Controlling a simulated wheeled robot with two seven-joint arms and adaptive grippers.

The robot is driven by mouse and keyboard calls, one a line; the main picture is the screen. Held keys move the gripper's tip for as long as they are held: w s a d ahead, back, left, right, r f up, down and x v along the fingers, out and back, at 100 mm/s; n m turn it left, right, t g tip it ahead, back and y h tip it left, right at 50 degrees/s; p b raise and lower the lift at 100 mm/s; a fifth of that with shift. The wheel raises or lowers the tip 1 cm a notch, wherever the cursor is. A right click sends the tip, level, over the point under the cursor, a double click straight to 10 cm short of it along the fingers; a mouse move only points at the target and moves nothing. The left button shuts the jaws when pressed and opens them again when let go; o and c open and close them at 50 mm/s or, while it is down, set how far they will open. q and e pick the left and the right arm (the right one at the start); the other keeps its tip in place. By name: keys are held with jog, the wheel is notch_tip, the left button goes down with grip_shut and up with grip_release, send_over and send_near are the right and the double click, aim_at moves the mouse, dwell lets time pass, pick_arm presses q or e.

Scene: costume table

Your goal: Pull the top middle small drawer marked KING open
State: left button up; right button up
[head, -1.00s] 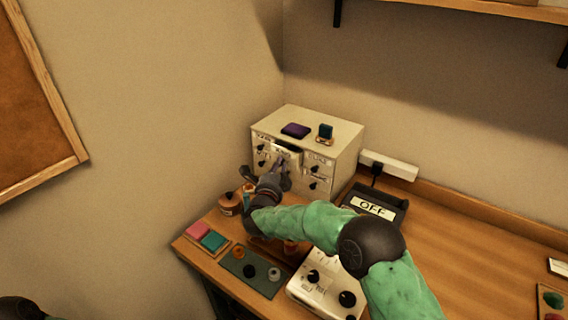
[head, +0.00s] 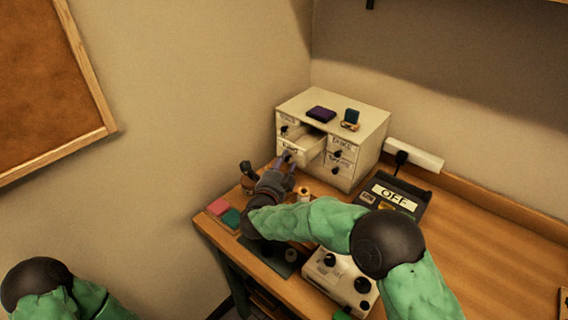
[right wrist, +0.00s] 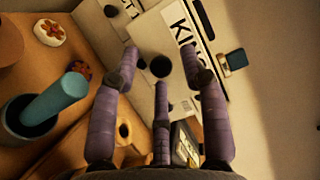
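The small drawer marked KING (head: 297,151) is pulled out of the top row of the cream cabinet (head: 362,146), and its inside shows. Its front and part of its label also show in the right wrist view (right wrist: 180,30). Its dark round knob (right wrist: 160,66) is between and just beyond my right gripper's fingertips. My right gripper (head: 284,167) is close in front of the drawer. In the right wrist view its three purple fingers (right wrist: 160,75) are spread, with gaps around the knob. My left gripper is out of view; only part of my left arm shows.
A purple box (head: 321,114) and a small teal-topped item (head: 351,118) sit on the cabinet. A pot with a teal-handled tool (right wrist: 55,98) stands close to the gripper.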

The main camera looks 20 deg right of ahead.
jog(key=v, duration=1.2)
dwell(0.5)
